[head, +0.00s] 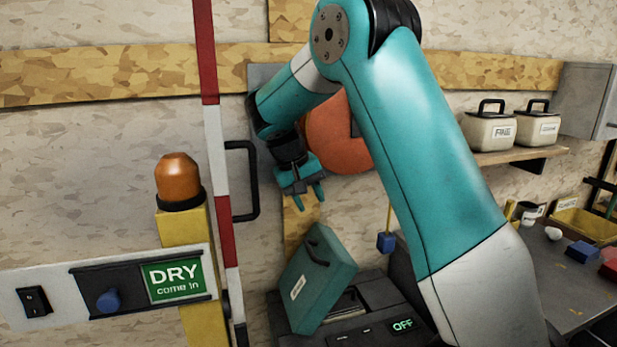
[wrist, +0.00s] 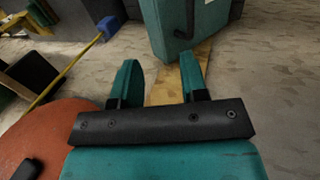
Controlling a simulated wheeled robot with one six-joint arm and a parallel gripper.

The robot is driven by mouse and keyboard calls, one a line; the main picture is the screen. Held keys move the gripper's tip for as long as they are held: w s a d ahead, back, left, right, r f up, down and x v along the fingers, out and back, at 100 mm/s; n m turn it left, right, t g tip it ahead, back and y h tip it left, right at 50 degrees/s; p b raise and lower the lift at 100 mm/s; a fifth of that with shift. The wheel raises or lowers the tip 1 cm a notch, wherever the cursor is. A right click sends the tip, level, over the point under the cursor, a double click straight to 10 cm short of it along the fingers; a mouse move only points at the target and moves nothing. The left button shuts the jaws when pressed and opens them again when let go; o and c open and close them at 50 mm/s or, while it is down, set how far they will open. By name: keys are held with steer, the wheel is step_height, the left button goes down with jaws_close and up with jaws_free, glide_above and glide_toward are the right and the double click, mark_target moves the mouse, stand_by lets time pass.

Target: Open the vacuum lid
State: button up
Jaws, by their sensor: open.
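The vacuum lid (head: 322,272) is a teal box-shaped cover with a black handle (head: 314,252) and a small white label. It stands steeply tilted up at the left side of the dark vacuum body (head: 377,314), and part of the opening shows beside it. The body has a green OFF display (head: 403,325). My gripper (head: 310,199) is open and empty, above the lid and apart from it. In the wrist view, the lid (wrist: 172,28) and its handle lie beyond my open fingers (wrist: 158,68). The lid's hinge is hidden.
A red-and-white pole (head: 224,180) and an orange beacon (head: 178,180) stand left of the lid. An orange round thing (head: 336,140) is behind my arm. A blue block on a yellow rod (head: 386,241) hangs near the vacuum. A cluttered workbench (head: 545,270) is at right.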

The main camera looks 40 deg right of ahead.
step_height(320, 180, up, 6)
steer(key=shift+f+p, duration=0.1)
steer(key=shift+p, duration=0.3)
